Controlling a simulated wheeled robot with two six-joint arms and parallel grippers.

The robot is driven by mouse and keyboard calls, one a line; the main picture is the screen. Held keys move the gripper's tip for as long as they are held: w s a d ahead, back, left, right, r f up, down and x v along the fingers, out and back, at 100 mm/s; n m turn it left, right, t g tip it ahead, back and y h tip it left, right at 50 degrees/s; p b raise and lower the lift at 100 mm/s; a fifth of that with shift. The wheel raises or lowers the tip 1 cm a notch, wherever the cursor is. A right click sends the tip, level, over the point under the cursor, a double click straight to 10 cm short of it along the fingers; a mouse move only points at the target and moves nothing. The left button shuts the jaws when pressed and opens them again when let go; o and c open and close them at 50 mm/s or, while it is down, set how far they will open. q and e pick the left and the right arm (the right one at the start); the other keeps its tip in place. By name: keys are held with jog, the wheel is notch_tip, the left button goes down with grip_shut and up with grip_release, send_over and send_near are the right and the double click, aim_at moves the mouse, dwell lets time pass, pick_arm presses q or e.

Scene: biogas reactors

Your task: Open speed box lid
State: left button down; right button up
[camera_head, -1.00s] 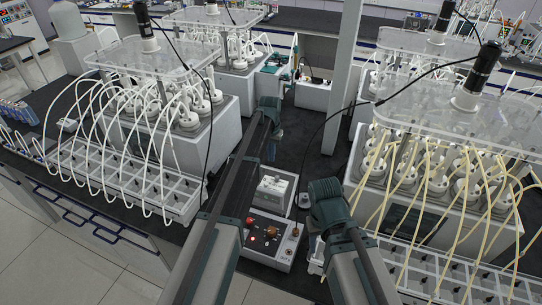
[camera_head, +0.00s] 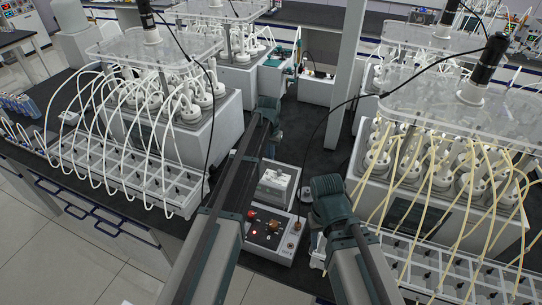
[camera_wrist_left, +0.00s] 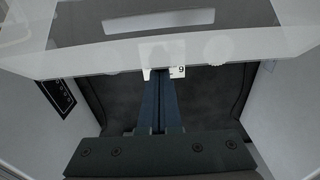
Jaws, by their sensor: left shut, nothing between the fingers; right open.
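A low grey control box (camera_head: 264,239) with red lights and knobs stands on the dark bench in the head view. Just behind it is a white box (camera_head: 276,186), partly covered by my left arm. I cannot tell which part is the speed box lid. In the left wrist view, my left gripper (camera_wrist_left: 160,76) is shut and empty. Its tips are at the near edge of a pale, see-through panel (camera_wrist_left: 120,56), beside a small white tag (camera_wrist_left: 178,72) marked 9. Contact is unclear. In the head view my left fingers are hidden behind the arm.
A reactor with white tubes (camera_head: 190,130) stands to the left, and one with yellowish tubes (camera_head: 410,200) to the right. A pale post (camera_head: 347,75) rises behind. A black cable hangs near my right arm. Dark bench surface (camera_head: 305,130) is bare in the middle.

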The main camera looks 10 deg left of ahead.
pick_arm(q)
jog(key=shift+s+a+r+t+p, duration=0.2)
jog(key=shift+s+r+t+p, duration=0.5)
jog(key=shift+s+r+p, duration=0.45)
jog(key=shift+s+a+r, duration=0.1)
jog(key=shift+s+r, duration=0.2)
jog(key=shift+s, duration=0.15)
jog(key=shift+w+f, duration=0.1)
jog(key=shift+w, duration=0.05)
jog(key=shift+w+f, duration=0.25)
jog(key=shift+w, duration=0.2)
notch_tip(320, 180, up, 8)
jog(key=p, duration=0.8)
jog(key=shift+r, duration=0.25)
jog(key=shift+s, duration=0.15)
